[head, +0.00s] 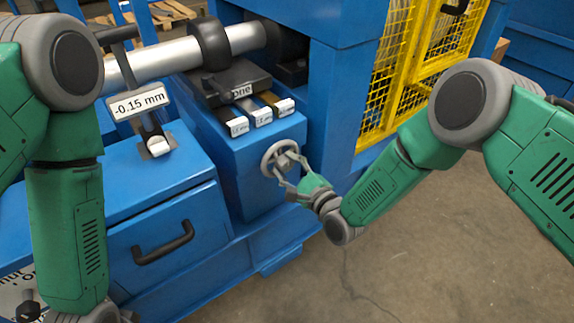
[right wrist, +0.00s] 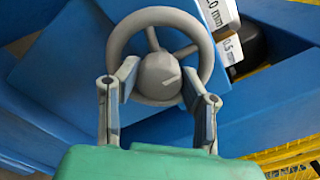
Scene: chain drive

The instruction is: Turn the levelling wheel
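The levelling wheel (head: 281,157) is a grey spoked handwheel on the front face of a blue machine block. My right gripper (head: 286,174) is at the lower side of the wheel. In the right wrist view the wheel (right wrist: 160,62) fills the upper middle, with its round hub between the fingers of my right gripper (right wrist: 160,92). The fingers are spread apart, one on each side of the hub near the lower rim. I cannot tell whether they touch the wheel. A display sign (head: 139,104) reads -0.15 mm. My left gripper is not visible; only my left arm shows.
Labelled shim strips (head: 262,115) lie on top of the block, below a dark plate (head: 237,80). A grey roller shaft (head: 180,57) runs behind. A drawer with a black handle (head: 163,243) is at lower left. A yellow mesh guard (head: 425,55) stands at right. The floor (head: 430,265) is clear.

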